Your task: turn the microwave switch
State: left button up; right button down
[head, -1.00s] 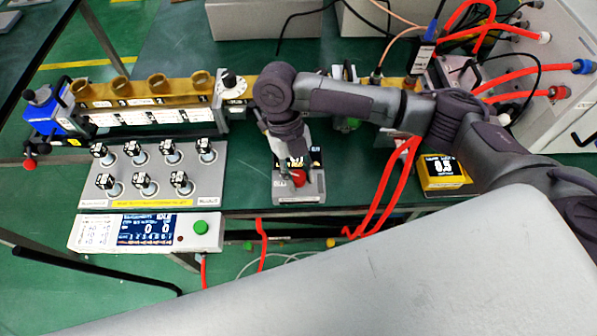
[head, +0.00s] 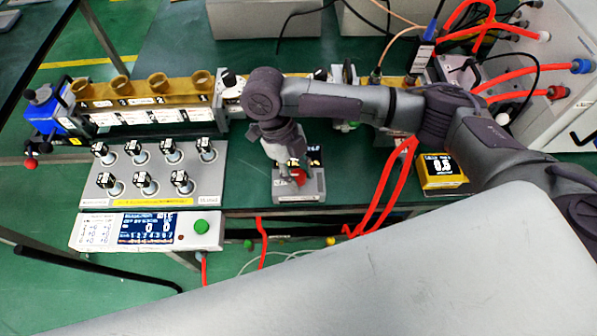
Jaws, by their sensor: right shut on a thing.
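The microwave switch is a red knob (head: 299,176) on a small grey box (head: 299,193) with a dark display, near the table's front edge. My right gripper (head: 295,172) reaches down onto the knob from above, with the arm coming in from the right. It is shut on the knob, and its fingers hide part of the knob and the display. My left gripper does not show in the head view.
A panel (head: 150,188) with several cube-topped knobs lies left of the box, with a display unit (head: 145,230) in front. A brass waveguide (head: 150,92) runs behind. Red cables (head: 386,190) and a yellow meter (head: 441,172) are to the right.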

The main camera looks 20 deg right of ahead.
jog(key=c, duration=0.8)
grip_release()
jog(key=v, duration=1.2)
